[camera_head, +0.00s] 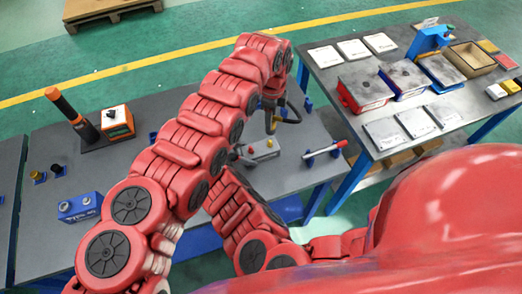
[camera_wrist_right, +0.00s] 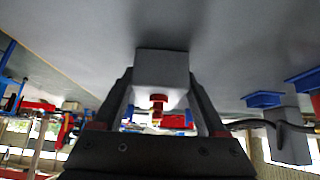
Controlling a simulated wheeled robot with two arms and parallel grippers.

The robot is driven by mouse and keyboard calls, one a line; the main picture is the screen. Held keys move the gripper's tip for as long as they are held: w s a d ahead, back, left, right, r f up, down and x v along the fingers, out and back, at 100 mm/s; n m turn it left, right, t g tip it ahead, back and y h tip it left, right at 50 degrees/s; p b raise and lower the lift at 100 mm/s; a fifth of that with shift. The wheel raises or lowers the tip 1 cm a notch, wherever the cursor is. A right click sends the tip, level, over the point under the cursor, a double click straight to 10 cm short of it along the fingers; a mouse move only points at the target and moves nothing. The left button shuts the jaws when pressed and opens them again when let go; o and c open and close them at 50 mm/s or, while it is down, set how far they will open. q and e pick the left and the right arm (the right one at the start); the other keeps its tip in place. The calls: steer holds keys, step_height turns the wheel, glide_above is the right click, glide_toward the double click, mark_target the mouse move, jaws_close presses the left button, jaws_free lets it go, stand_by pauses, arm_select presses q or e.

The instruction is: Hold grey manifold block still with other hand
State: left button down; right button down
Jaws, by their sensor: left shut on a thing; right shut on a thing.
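The grey manifold block (camera_head: 264,149) lies on the dark workbench in the head view, partly hidden by my arms. In the right wrist view the block (camera_wrist_right: 162,68) sits between the two fingers of my right gripper (camera_wrist_right: 160,100), which is shut on it. A red fitting (camera_wrist_right: 158,101) shows on the block's face. In the head view my right gripper (camera_head: 238,157) is at the block's left side. My left gripper (camera_head: 272,103) is above and behind the block, shut on a dark tool-like thing too small to identify.
A red-handled tool (camera_head: 323,151) lies right of the block. A blue box (camera_head: 80,207), an orange-and-white box (camera_head: 117,122) and a dark stand with an orange-topped post (camera_head: 66,105) are on the left. A second table (camera_head: 345,65) with trays stands right.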

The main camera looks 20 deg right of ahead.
arm_select(q)
steer(key=shift+w+r, duration=0.1)
steer(key=shift+r, duration=0.8)
step_height(320, 180, down, 5)
steer(key=shift+r, duration=0.1)
steer(key=shift+f, duration=0.7)
steer(key=shift+f, duration=0.2)
stand_by(0.7)
stand_by(0.8)
steer(key=shift+r, duration=2.05)
